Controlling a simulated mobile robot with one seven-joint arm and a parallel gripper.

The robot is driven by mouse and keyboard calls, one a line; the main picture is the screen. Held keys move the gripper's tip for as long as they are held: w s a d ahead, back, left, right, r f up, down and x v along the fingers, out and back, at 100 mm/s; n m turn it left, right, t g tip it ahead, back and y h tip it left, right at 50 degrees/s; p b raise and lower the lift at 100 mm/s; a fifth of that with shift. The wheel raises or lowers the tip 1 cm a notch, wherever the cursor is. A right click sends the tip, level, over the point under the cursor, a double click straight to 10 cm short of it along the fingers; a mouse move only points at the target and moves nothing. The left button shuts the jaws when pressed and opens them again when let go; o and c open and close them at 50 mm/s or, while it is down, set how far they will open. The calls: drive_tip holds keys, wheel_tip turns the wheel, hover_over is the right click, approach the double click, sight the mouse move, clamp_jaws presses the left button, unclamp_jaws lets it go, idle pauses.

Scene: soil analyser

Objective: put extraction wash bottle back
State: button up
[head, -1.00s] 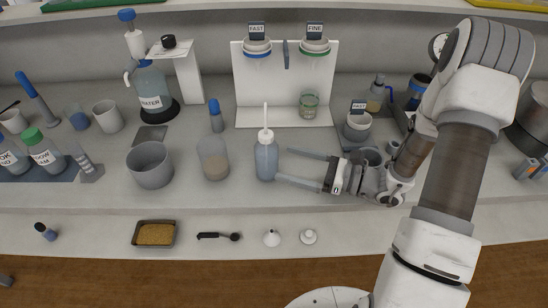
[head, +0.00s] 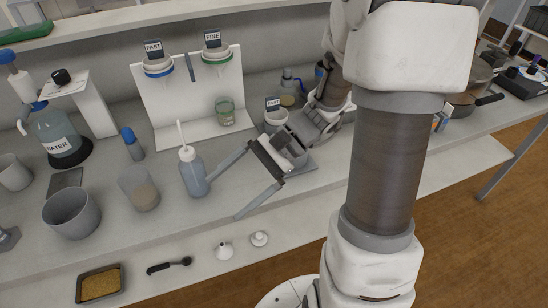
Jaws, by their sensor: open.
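The wash bottle (head: 193,174), grey-blue with a white cap and a thin upright spout, stands upright on the bench. My gripper (head: 224,187) is to its right with its fingers spread wide and nothing between them. The far fingertip is close to the bottle's right side; I cannot tell whether it touches. The near fingertip is lower right of the bottle, over the bench's front part. No label is readable on the bottle.
A beaker with brown contents (head: 138,188) stands just left of the bottle, and a grey pot (head: 71,213) farther left. A white funnel stand (head: 186,95) is behind. A FAST-labelled cup (head: 276,119) is behind my gripper.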

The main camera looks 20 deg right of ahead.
drive_tip(key=s+d+r+n+t+h+p, duration=0.3)
drive_tip(key=r+n+h, duration=0.3)
drive_tip(key=r, duration=0.3)
drive_tip(key=s+d+r+n+t+h+p, duration=0.3)
drive_tip(key=r+n+h, duration=0.3)
drive_tip(key=r, duration=0.3)
drive_tip(key=shift+d+r+t+p, duration=0.15)
drive_tip(key=shift+r+t+p, duration=0.25)
drive_tip(key=shift+p, duration=0.15)
